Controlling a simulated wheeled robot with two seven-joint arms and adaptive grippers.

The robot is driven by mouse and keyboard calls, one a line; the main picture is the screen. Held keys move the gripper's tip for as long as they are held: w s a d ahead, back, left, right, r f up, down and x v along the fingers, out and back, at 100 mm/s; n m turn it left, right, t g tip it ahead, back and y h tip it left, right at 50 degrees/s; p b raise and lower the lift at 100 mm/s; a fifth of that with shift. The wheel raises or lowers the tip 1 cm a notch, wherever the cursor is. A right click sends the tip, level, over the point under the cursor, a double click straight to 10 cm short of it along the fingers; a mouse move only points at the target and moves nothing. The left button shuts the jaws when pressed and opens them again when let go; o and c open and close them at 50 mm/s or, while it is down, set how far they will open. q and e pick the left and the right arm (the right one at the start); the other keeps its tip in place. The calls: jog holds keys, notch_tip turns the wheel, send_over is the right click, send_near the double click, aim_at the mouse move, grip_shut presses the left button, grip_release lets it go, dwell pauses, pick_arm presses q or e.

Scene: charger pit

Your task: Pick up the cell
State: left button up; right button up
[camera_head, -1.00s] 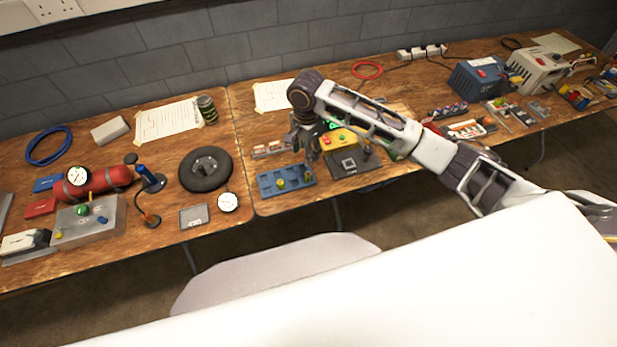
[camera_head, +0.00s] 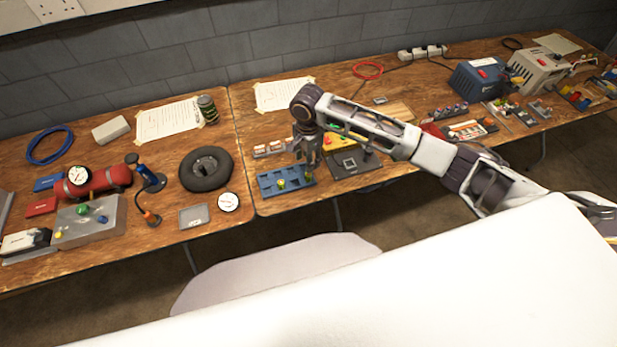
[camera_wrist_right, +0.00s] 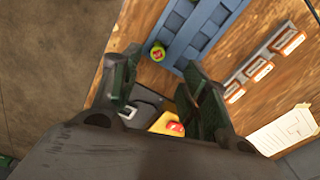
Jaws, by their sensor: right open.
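A small green-and-yellow cell (camera_head: 308,176) stands at the right end of the blue tray (camera_head: 265,192), below my right gripper (camera_head: 307,160). In the right wrist view, this cell (camera_wrist_right: 157,52), with a red mark on its top, shows at the tray's (camera_wrist_right: 203,38) end corner. My right gripper (camera_wrist_right: 162,68) is open there, and the cell appears between its fingertips; I cannot tell how far below them it is. My left gripper is not in view.
A yellow box with a red button (camera_head: 341,140) and a dark device (camera_head: 352,163) lie right of the tray. Several orange-and-white parts (camera_head: 272,148) stand behind it. A round gauge (camera_head: 228,201) and a black ring (camera_head: 206,169) lie to the left.

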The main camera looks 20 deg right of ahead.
aim_at(308, 175)
jog(key=shift+f, duration=2)
jog(key=shift+f, duration=0.15)
jog(key=shift+s+f, duration=0.2)
jog(key=shift+f, duration=2.25)
grip_shut()
